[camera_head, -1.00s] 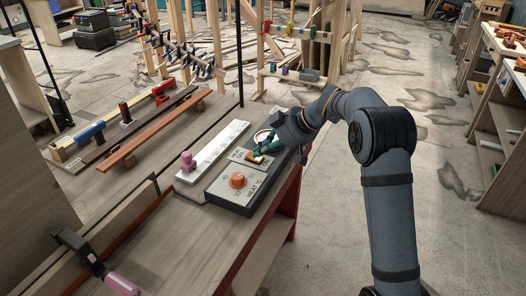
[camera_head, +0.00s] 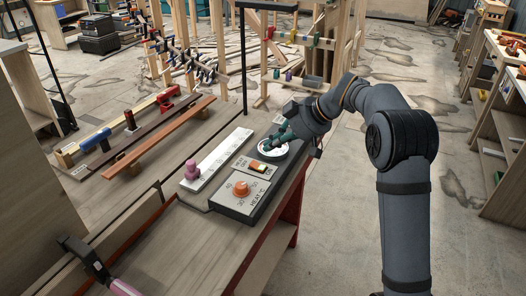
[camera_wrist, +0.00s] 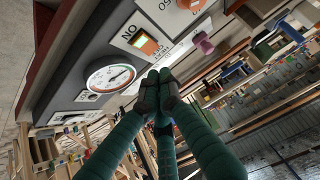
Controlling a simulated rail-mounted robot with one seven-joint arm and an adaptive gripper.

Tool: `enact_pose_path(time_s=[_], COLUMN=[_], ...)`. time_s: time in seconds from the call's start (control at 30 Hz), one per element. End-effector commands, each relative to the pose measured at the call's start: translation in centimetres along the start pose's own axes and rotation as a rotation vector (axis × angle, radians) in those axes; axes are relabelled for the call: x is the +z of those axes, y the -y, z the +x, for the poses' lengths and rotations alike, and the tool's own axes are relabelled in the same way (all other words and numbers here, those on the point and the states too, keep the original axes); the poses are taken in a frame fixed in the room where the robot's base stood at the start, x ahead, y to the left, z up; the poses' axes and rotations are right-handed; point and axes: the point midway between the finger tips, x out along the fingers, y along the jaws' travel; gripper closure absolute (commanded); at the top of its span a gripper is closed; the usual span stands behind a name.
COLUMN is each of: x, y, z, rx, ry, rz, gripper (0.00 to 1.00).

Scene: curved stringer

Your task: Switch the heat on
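The control box (camera_head: 232,206) stands on the bench with an orange HEAT °C knob (camera_head: 241,188) at its near end. Behind the knob is a plate with a small orange rocker switch (camera_head: 257,167). In the wrist view the fingertips (camera_wrist: 158,90) are together and empty, apart from the rocker. Part of the gauge is hidden by my gripper in the head view.
A white scale strip (camera_head: 218,158) with a pink knob (camera_head: 192,169) lies left of the box. Wooden rails with clamps (camera_head: 150,140) lie farther left. A clamp with a pink handle (camera_head: 122,288) is at the near edge. Free floor lies to the right.

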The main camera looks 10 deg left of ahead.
Motion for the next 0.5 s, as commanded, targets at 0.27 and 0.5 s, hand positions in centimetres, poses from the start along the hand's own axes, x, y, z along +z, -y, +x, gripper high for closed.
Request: enact_pose_path(time_s=[0.27,0.5], x=[0.8,1.1], y=[0.0,0.0], z=[-5.0,-6.4], rx=[0.001,-0.001], ry=[-0.002,-0.001], rz=[-0.001,-0.001], gripper=[1.0,1.0])
